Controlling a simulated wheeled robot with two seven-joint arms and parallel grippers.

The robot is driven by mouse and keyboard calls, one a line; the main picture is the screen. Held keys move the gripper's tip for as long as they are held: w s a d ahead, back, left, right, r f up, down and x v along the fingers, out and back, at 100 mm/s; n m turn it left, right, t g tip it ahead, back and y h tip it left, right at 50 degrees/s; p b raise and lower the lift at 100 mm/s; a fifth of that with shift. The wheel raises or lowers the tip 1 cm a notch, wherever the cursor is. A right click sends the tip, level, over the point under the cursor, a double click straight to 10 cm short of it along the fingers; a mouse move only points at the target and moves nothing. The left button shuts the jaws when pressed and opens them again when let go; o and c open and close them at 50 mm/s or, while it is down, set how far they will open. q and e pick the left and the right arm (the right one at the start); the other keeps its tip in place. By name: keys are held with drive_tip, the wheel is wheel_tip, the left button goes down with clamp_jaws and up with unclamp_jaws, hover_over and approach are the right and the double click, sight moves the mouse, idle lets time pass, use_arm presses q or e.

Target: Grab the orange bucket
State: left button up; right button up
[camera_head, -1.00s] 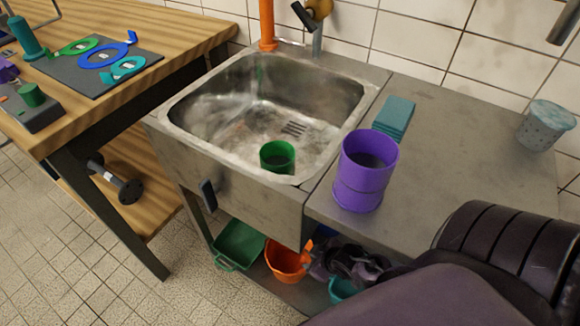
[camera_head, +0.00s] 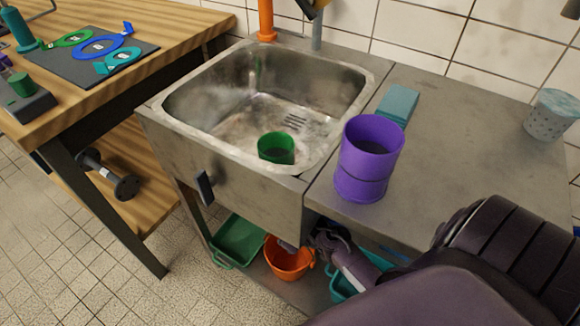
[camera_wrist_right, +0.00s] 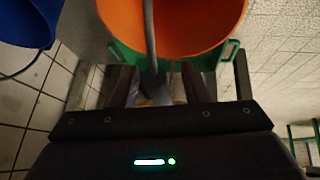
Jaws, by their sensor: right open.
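The orange bucket (camera_head: 288,264) stands on the low shelf under the sink, with a green bin (camera_head: 238,242) on its left. My right gripper (camera_head: 312,243) reaches in from the right at the bucket's upper right rim, partly hidden by the counter edge. In the right wrist view the orange bucket (camera_wrist_right: 205,25) fills the top middle, just past the fingers. My right gripper (camera_wrist_right: 156,85) is open there. A grey strip (camera_wrist_right: 149,35), perhaps the bucket's handle, runs down between the fingers. I cannot tell whether they touch it. My left gripper is not in view.
The sink cabinet (camera_head: 240,185) overhangs the shelf, leaving a narrow gap. A teal bin (camera_head: 345,287) stands right of the bucket. A purple container (camera_head: 366,170) is on the counter, and a green cup (camera_head: 276,148) in the sink. The tiled floor in front is clear.

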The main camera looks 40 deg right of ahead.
drive_tip(key=shift+w+f, duration=0.15)
drive_tip(key=shift+c, duration=0.2)
clamp_jaws()
idle(0.4)
